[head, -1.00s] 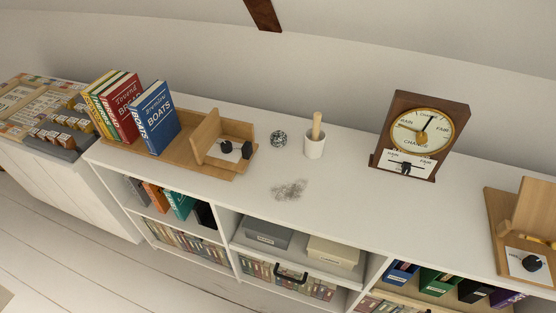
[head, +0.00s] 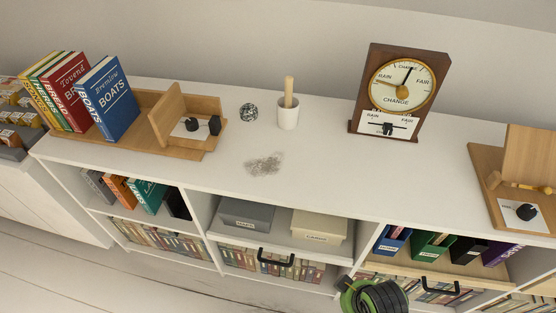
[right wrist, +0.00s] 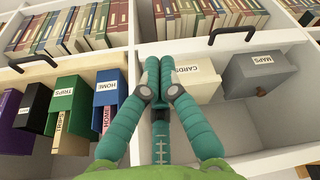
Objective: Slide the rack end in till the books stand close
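A wooden book rack (head: 205,152) stands on the white shelf top at the left. Several books, among them the red book (head: 66,92), stand at its left end, with a blue BOATS book (head: 110,103) on their right, leaning left. The upright wooden rack end (head: 168,118) stands to the right of the blue book, with a gap between. A white plate with a black knob (head: 214,125) is at its right. My right gripper (right wrist: 159,62) has its teal fingers together, empty, in front of the lower shelves; its arm shows at the head view's bottom. My left gripper is out of view.
A grey smudge (head: 263,164) marks the front. Storage boxes and black drawer handles (head: 275,260) are below.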

